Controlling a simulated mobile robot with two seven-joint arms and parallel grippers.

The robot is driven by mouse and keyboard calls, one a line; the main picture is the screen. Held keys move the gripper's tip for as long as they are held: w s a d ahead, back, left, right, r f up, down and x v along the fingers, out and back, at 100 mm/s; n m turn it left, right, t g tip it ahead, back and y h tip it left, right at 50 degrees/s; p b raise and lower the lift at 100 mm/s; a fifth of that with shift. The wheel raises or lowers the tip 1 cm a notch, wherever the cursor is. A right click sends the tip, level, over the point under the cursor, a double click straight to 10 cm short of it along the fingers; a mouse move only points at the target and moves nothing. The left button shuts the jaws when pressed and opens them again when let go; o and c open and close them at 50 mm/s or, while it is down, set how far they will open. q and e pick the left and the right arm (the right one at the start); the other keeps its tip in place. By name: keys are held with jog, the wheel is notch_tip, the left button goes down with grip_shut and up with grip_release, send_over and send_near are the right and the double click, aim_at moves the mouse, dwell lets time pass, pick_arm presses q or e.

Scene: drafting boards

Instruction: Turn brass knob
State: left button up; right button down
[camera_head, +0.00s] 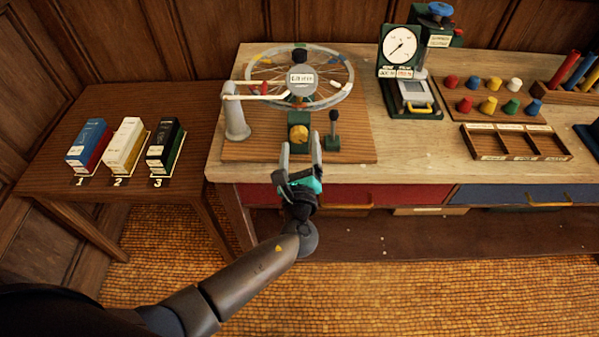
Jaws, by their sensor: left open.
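The brass knob (299,133) is a small rounded yellow piece on a dark green block, near the front of a wooden baseboard (350,153) on the bench. My left gripper (301,150) is open, with its fingers pointing at the knob from the front edge of the bench. The fingertips are just short of the knob or around its lower sides; I cannot tell if they touch it. Nothing is visible between the fingers. My right gripper is not in view.
Behind the knob stands a spoked wheel (333,77) with a grey post (235,122) at its left. A black-topped lever (333,130) stands close right of the knob. A dial gauge (400,46) and coloured pegs (489,106) are farther right.

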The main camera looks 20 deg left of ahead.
pick_arm(q)
jog(key=v, duration=1.4)
jog(key=shift+b, duration=0.3)
jog(key=s+a+f+n+g+h+b, duration=0.1)
jog(key=s+a+f+n+g, duration=0.15)
jog(key=f, duration=0.65)
jog(key=s+a+f+n+g+b, duration=0.1)
jog(key=s+f+n+g, duration=0.15)
jog(key=f, duration=0.65)
jog(key=s+a+f+n+g+h+b, duration=0.1)
jog(key=s+a+f+g, duration=0.2)
jog(key=f, duration=0.6)
jog(key=s+a+f+n+g+h+b, duration=0.1)
jog(key=s+f+n+g, duration=0.3)
jog(key=s+f+n, duration=0.5)
jog(key=s+a+f+n+g+h+b, duration=0.1)
jog(key=s+f+n+g, duration=0.3)
jog(key=s+f+n, duration=0.5)
jog(key=shift+s+f+h+b, duration=0.55)
jog(key=shift+s+b, duration=0.15)
jog(key=shift+s, duration=2)
jog(key=shift+a, duration=0.15)
jog(key=shift+c, duration=0.3)
